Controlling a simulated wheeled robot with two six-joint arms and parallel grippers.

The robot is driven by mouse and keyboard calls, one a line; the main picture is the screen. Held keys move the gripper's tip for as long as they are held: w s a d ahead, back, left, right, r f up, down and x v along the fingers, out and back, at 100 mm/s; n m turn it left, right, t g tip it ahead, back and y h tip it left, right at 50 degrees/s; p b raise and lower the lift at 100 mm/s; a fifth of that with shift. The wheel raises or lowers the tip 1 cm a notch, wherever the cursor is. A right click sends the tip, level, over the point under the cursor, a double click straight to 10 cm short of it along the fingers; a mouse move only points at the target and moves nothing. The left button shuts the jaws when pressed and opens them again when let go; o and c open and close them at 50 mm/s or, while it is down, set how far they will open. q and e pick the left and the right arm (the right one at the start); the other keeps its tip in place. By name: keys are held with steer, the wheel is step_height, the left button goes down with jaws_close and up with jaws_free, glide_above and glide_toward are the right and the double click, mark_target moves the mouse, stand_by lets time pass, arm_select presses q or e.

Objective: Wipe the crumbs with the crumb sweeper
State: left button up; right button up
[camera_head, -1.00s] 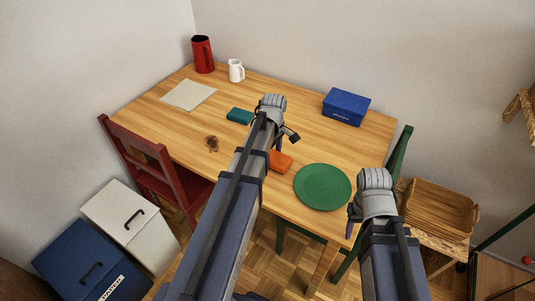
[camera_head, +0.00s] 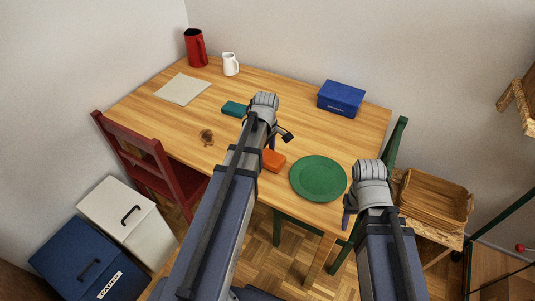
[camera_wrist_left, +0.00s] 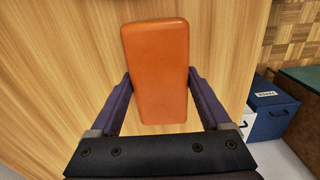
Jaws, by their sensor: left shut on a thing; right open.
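The orange block (camera_head: 274,161), which looks like the crumb sweeper, is at the table's front part, left of the green plate. In the left wrist view the orange block (camera_wrist_left: 157,60) lies between the two purple fingers of my left gripper (camera_wrist_left: 160,84), which is shut on it. The arm partly covers the block in the head view; I cannot tell whether it touches the table. A brown patch of crumbs (camera_head: 206,137) lies on the table to the left of my left arm. My right gripper (camera_head: 347,217) is open at the table's front right corner, partly hidden by its wrist.
The wooden table (camera_head: 290,115) also holds a teal block (camera_head: 234,108), green plate (camera_head: 318,178), blue box (camera_head: 341,98), beige sheet (camera_head: 183,89), white jug (camera_head: 230,64) and red pitcher (camera_head: 195,47). A red chair (camera_head: 150,165) stands near the crumbs.

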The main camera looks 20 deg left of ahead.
arm_select(q)
steer(key=shift+w+a, duration=0.2)
steer(key=shift+a, duration=1.5)
steer(key=shift+a, duration=0.15)
steer(key=shift+w+a, duration=0.1)
steer(key=shift+a, duration=1.55)
steer(key=shift+w+a, duration=0.2)
steer(key=shift+a, duration=1.6)
arm_select(e)
steer(key=shift+r, duration=0.1)
arm_select(q)
steer(key=shift+r, duration=0.15)
steer(key=shift+d, duration=0.15)
